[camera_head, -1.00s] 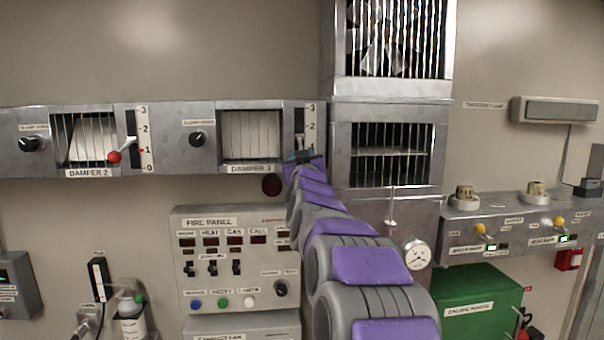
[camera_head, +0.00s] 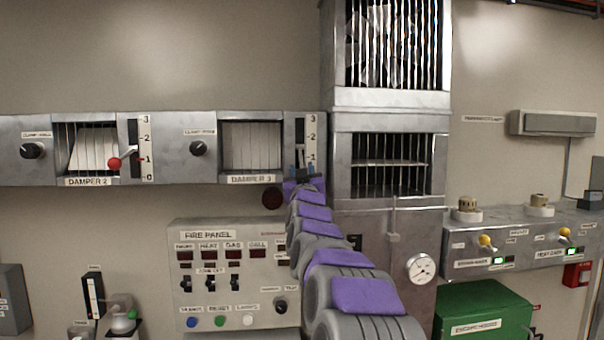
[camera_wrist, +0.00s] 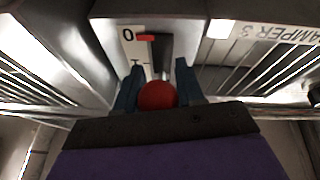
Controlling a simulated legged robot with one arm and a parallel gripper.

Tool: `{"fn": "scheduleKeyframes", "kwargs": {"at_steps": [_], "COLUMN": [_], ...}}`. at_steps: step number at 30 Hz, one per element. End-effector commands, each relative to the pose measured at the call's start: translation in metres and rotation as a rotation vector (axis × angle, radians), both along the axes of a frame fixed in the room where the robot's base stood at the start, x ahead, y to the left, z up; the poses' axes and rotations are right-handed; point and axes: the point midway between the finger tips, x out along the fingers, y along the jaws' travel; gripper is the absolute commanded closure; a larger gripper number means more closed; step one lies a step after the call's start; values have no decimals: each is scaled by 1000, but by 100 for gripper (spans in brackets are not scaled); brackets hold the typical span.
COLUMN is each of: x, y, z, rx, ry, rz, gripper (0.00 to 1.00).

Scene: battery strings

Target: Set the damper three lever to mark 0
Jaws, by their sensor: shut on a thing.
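The damper three lever has a red ball knob (camera_wrist: 157,95) in the wrist view, between the two dark fingers of my gripper (camera_wrist: 156,88). The gripper is shut on this knob. A red pointer (camera_wrist: 146,38) stands beside the 0 mark (camera_wrist: 127,33) on the white scale, which appears upside down in this view. In the head view, my gripper (camera_head: 304,176) is at the lower end of the damper 3 scale (camera_head: 311,135). Marks 3, 2 and 1 show there; my gripper hides the lever knob and the lowest mark.
The damper 3 grille (camera_head: 250,146) is left of the lever. Damper 2, with its red-knobbed lever (camera_head: 115,163), is farther left. The fire panel (camera_head: 225,270) lies below, and a metal duct (camera_head: 385,165) stands close on the right of my arm.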

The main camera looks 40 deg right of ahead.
Motion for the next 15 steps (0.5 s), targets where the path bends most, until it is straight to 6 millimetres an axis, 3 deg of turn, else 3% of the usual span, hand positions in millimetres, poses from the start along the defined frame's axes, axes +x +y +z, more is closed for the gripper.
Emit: {"fn": "scheduleKeyframes", "kwargs": {"at_steps": [7, 8, 13, 15], "x": [2, 2, 1, 0], "y": [0, 0, 0, 0], "z": [-4, -4, -2, -2], "rx": [4, 4, 2, 2], "ry": [6, 6, 3, 3], "rz": [1, 1, 0, 0], "gripper": [100, 60, 44, 44]}}
